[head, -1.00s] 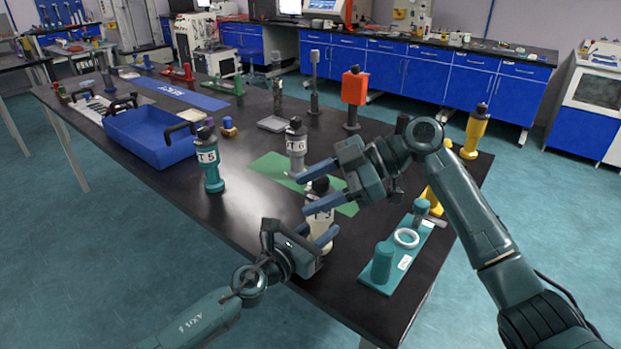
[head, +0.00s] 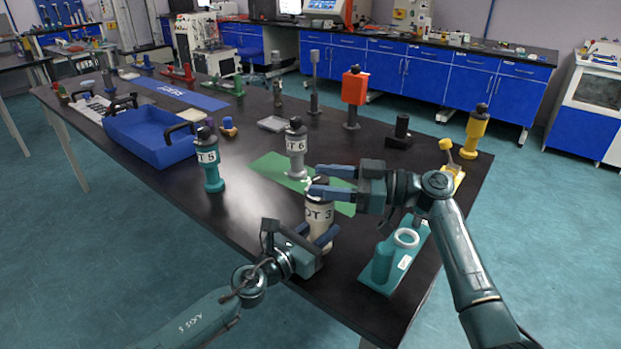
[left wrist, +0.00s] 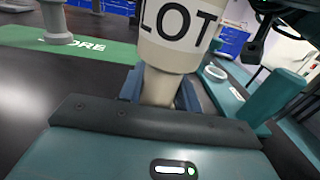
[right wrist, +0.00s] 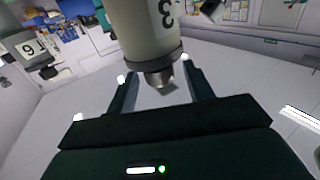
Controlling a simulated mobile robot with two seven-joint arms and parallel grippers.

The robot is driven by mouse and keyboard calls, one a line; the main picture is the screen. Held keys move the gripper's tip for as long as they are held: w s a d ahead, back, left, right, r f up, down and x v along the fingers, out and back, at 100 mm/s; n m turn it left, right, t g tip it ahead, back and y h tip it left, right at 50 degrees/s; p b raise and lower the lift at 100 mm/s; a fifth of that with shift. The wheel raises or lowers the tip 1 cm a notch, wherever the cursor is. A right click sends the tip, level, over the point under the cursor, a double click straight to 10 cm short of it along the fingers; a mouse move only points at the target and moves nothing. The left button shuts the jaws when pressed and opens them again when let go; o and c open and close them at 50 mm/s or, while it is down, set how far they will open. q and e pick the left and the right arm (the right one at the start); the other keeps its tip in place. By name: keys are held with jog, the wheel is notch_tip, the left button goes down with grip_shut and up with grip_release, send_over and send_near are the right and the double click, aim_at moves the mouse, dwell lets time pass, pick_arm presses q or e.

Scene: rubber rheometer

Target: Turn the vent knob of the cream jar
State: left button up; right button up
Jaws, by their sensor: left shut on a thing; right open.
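The cream jar (head: 318,222), marked LOT 3, stands upright near the front edge of the black table. My left gripper (head: 314,238) is shut on its narrow lower part, which shows between the fingers in the left wrist view (left wrist: 160,88). My right gripper (head: 324,182) is open at the jar's top. In the right wrist view the jar (right wrist: 145,25) appears upside down with its dark collar, and the small vent knob (right wrist: 160,78) lies between the open fingers, with gaps on both sides. The fingers partly hide the knob in the head view.
A green mat (head: 270,165) with the grey LOT 6 jar (head: 296,145) lies behind. The teal LOT 5 jar (head: 209,165) stands to the left. A teal stand with a white ring (head: 406,238) is close on the right. A blue bin (head: 150,145) is farther left.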

aim_at(314, 177)
jog(key=shift+w+a, duration=0.15)
jog(key=shift+a, duration=0.7)
jog(key=shift+w+a, duration=0.1)
jog(key=shift+a, duration=0.7)
jog(key=c, duration=1)
jog(key=m+t+h, duration=0.1)
jog(key=t, duration=0.1)
jog(key=m+t+h, duration=0.1)
jog(key=m+t, duration=0.1)
jog(key=t, duration=0.1)
jog(key=m+t+h, duration=0.1)
jog(key=m+t, duration=0.1)
jog(key=shift+w+d+f+t, duration=0.15)
jog(key=shift+w+d+t, duration=0.05)
jog(key=shift+w+t, duration=0.1)
jog(key=shift+w+d+m+t+h, duration=0.1)
jog(key=shift+m+t+h, duration=0.8)
jog(key=shift+t+h, duration=0.05)
jog(key=shift+w+d+m+t+h, duration=0.1)
jog(key=shift+m+t+h, duration=0.8)
jog(key=shift+t+h, duration=0.05)
